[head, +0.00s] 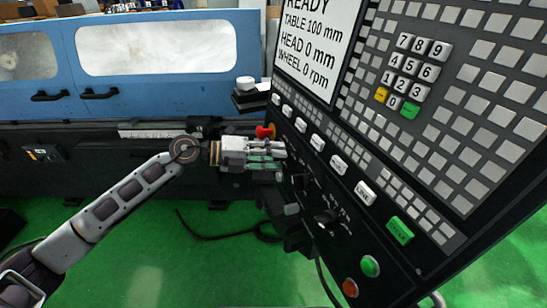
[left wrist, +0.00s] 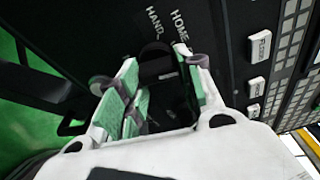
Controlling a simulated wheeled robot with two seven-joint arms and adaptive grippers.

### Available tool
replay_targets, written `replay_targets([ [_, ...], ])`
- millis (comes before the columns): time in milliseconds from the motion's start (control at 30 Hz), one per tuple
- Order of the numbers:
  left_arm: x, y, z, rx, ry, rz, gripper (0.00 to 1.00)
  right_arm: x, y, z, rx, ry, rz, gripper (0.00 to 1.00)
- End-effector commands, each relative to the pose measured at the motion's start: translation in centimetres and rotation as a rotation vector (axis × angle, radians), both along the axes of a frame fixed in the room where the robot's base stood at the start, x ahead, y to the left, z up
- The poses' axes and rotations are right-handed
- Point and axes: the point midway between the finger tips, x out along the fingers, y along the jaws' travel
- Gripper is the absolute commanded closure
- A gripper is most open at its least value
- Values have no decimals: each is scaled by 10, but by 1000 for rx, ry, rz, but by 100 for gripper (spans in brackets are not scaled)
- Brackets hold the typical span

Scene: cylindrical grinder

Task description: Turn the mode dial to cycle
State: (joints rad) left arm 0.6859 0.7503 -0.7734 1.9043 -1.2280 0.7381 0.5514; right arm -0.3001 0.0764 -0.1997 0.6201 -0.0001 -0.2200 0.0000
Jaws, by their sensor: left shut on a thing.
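The control panel (head: 345,130) stands tilted at the right in the head view. My left gripper (head: 281,158) reaches its lower left edge from the left. In the left wrist view, my left gripper (left wrist: 158,80) has its green-padded fingers around a dark knob, the mode dial (left wrist: 157,66). The labels HAND and HOME show just beyond it. Other labels, including any for cycle, are hidden, and I cannot read the dial's pointer. In the head view, the fingers cover this dial.
Another black dial (head: 326,217) sits lower on the panel, with a green button (head: 370,266) and a red button (head: 350,287) below. A red knob (head: 264,132) is close behind my left gripper. The blue grinder (head: 150,90) stands behind. The screen (head: 318,40) reads READY.

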Motion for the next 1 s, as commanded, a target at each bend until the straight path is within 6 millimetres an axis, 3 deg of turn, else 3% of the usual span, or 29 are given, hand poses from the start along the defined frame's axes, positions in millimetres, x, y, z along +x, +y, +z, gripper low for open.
replay_targets([
  [300, 0, 0, -2, 56, -132, -26, 88, 0, -1, -6, -1, 0, 0, 60],
  [800, 0, 0, -2, 66, -153, -31, 88, 0, -5, -6, -6, 0, 1, 60],
  [833, 0, 0, -2, 66, -153, -31, 62, 0, -5, -6, -6, 0, 2, 60],
  [1000, 0, 0, -2, 64, -153, -31, 43, 0, -5, -6, -5, 0, 2, 60],
])
